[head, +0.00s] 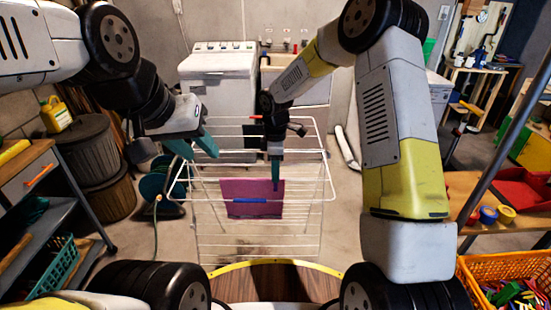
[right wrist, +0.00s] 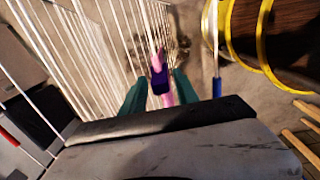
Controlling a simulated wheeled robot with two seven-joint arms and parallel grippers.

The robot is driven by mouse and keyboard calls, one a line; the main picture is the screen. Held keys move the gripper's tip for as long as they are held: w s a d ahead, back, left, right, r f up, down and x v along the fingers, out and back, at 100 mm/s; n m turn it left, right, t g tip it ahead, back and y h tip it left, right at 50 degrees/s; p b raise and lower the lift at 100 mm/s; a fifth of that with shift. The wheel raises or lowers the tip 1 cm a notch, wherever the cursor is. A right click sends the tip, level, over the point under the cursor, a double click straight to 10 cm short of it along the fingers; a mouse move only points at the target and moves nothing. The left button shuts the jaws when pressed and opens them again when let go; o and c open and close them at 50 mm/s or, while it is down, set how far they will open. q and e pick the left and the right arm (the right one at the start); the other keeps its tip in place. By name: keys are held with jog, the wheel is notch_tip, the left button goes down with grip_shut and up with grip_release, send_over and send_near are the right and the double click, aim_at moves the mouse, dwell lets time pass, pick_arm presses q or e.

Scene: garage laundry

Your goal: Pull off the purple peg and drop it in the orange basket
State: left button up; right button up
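In the right wrist view, a purple peg (right wrist: 159,78) sits on the upper edge of a pink-purple cloth, seen almost edge-on. The cloth (head: 240,187) hangs on the white drying rack (head: 310,199) in the head view. My right gripper (head: 275,186) is over the rack at the cloth's right part and hides the peg there. In the right wrist view its teal fingers (right wrist: 158,88) are apart, with the peg between or just beyond the tips; contact is unclear. My left gripper (head: 197,153) is open and empty above the rack's left side. The orange basket (head: 474,272) is at lower right.
The basket holds several coloured pegs. A wooden bench (head: 463,186) with tape rolls (head: 488,214) and a red box (head: 520,192) stands on the right. A shelf cart (head: 30,190) and round bins (head: 88,150) stand on the left. A washing machine (head: 217,75) is behind the rack.

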grip_shut()
jog(key=shift+r, duration=3.05)
